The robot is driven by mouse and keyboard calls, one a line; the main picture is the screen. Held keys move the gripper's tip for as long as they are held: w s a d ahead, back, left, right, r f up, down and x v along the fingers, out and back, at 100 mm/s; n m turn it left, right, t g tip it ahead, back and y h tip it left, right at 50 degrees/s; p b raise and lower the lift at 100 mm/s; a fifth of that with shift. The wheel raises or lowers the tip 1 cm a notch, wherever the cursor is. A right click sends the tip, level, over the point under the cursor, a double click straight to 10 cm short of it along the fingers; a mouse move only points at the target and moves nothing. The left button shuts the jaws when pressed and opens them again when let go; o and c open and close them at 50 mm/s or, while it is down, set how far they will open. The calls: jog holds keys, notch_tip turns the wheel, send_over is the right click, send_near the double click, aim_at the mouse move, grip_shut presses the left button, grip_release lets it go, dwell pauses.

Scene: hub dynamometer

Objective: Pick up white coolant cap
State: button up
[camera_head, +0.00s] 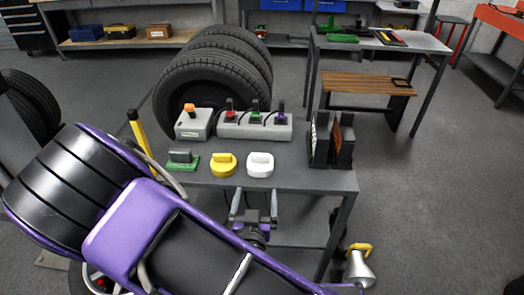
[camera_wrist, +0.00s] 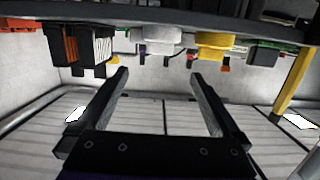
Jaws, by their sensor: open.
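The white coolant cap (camera_head: 260,164) sits on the grey table, near its front edge in the head view. It shows upside down near the top of the wrist view (camera_wrist: 160,36), ahead of the gap between my fingers. A yellow cap (camera_head: 223,164) sits just left of it in the head view and right of it in the wrist view (camera_wrist: 214,40). My gripper (camera_head: 254,203) is open and empty, apart from the white cap. It shows in front of the table's front edge; its fingers fill the middle of the wrist view (camera_wrist: 159,78).
A green-based block (camera_head: 182,160) stands left of the caps. Behind them are a grey box with an orange knob (camera_head: 193,122) and a grey switch block (camera_head: 255,126). Dark upright holders (camera_head: 333,140) stand at the table's right end. A yellow post (camera_head: 140,135) rises at the left.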

aim_at(260, 159)
jog(key=w, duration=0.4)
jog(key=w+f+b, duration=0.1)
jog(key=w, duration=0.2)
jog(key=w+b, duration=0.1)
jog(key=w, duration=0.3)
jog(key=shift+w+d+f, duration=0.3)
jog(key=shift+w+f, duration=0.05)
jog(key=shift+f, duration=0.05)
jog(key=w, duration=0.5)
jog(key=shift+w+a+f, duration=0.1)
jog(key=shift+w+f, duration=0.05)
jog(key=shift+f, duration=0.1)
jog(key=c, duration=1.3)
jog(key=shift+r, duration=0.1)
jog(key=shift+c, duration=0.2)
